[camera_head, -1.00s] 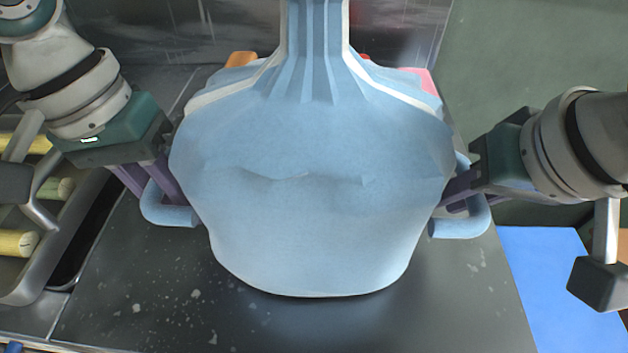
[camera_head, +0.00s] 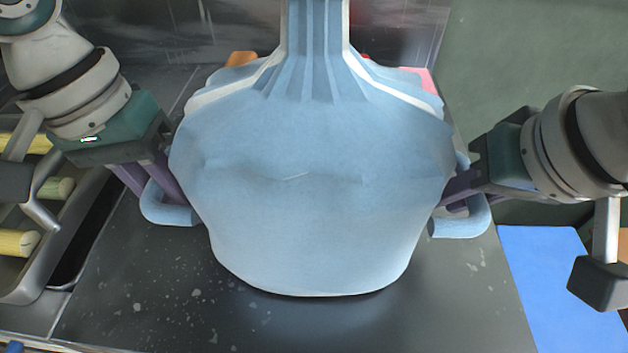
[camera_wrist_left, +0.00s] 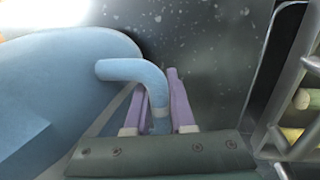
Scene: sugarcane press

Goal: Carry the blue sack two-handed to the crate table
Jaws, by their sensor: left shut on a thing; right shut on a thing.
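The blue sack (camera_head: 310,200) fills the middle of the head view, upright with its gathered neck at the top and a loop handle on each side. My left gripper (camera_head: 168,185) is shut on the sack's left handle (camera_head: 165,212). In the left wrist view the purple fingers (camera_wrist_left: 160,108) stand on both sides of this handle (camera_wrist_left: 130,70), with the sack body (camera_wrist_left: 60,90) to the left. My right gripper (camera_head: 455,190) is shut on the right handle (camera_head: 462,228); its fingertips are partly hidden by the sack. I cannot tell a crate table in these views.
A dark speckled metal counter (camera_head: 150,290) lies under the sack, bare in front. A metal rack with yellow-green cane pieces (camera_head: 18,243) stands at the left. An orange thing (camera_head: 241,58) and a pink thing (camera_head: 420,78) show behind the sack. A blue surface (camera_head: 560,280) lies low at the right.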

